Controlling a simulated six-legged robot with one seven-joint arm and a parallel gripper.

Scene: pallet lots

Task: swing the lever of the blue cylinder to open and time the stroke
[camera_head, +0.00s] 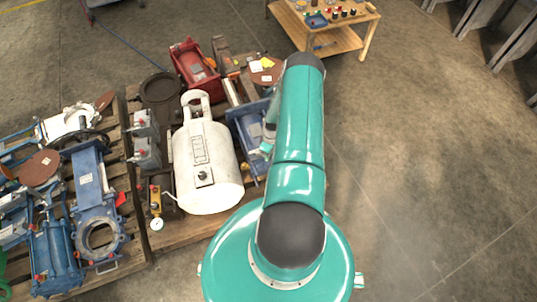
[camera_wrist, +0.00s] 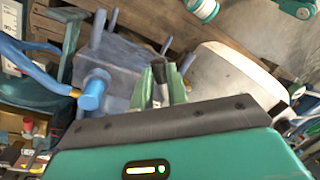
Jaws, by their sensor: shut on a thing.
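The blue cylinder (camera_head: 248,128) lies on the pallet just right of the white tank, partly hidden behind my arm. In the wrist view its grey-blue end block (camera_wrist: 122,62) with tie rods fills the upper left, with a blue fitting and hose on its left. My gripper (camera_wrist: 162,78) is at the right edge of this block, its two green fingers close together. It is shut on a narrow piece, seemingly the lever (camera_wrist: 186,63), whose dark end shows beside the right finger. Most of the lever is hidden, so its angle cannot be told.
A red machine (camera_head: 195,65) sits behind. Another pallet with blue valves (camera_head: 95,190) is at left. A wooden table (camera_head: 325,40) stands at the back.

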